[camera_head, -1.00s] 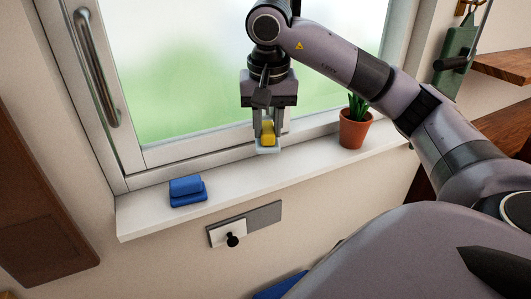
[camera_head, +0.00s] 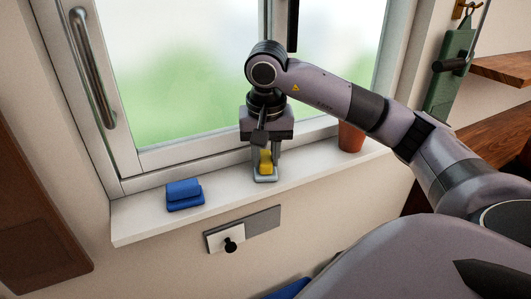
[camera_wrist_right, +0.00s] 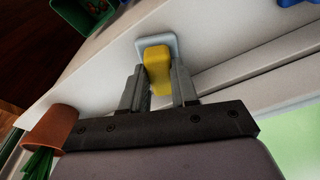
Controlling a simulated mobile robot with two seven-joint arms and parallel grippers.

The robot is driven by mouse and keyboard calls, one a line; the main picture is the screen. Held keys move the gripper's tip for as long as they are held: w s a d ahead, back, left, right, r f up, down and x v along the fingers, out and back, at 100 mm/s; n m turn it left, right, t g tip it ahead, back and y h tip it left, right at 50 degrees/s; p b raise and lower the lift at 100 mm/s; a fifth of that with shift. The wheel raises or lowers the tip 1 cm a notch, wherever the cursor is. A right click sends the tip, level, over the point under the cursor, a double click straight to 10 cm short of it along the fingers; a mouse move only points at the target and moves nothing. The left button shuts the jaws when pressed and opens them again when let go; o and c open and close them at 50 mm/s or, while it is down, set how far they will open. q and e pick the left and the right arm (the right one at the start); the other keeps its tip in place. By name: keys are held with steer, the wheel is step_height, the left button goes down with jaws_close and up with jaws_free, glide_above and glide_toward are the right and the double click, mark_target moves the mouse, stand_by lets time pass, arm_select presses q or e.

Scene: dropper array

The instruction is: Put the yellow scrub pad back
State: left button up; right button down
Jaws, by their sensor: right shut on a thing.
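My right gripper (camera_head: 265,164) points down over the white window sill and is shut on the yellow scrub pad (camera_head: 265,159). The wrist view shows the yellow block (camera_wrist_right: 157,70) between the two fingers (camera_wrist_right: 158,88). A pale blue flat piece (camera_head: 265,178) is at the pad's lower end and moves with it; it also shows in the wrist view (camera_wrist_right: 145,42). The piece is at or just above the sill; I cannot tell if it touches. My left gripper is not in view.
A blue folded-looking block (camera_head: 184,193) lies on the sill to the left. A terracotta plant pot (camera_head: 350,138) stands to the right, partly behind my arm. The window (camera_head: 170,90) rises behind.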

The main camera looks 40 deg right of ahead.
mark_target(266, 162)
steer(key=c, duration=0.9)
jaws_free()
steer(key=shift+o, duration=0.2)
step_height(266, 162, up, 12)
steer(key=s+a+p, duration=0.1)
steer(key=p, duration=0.1)
steer(key=shift+s, duration=0.2)
steer(key=shift+a, duration=0.1)
steer(key=shift+s, duration=0.15)
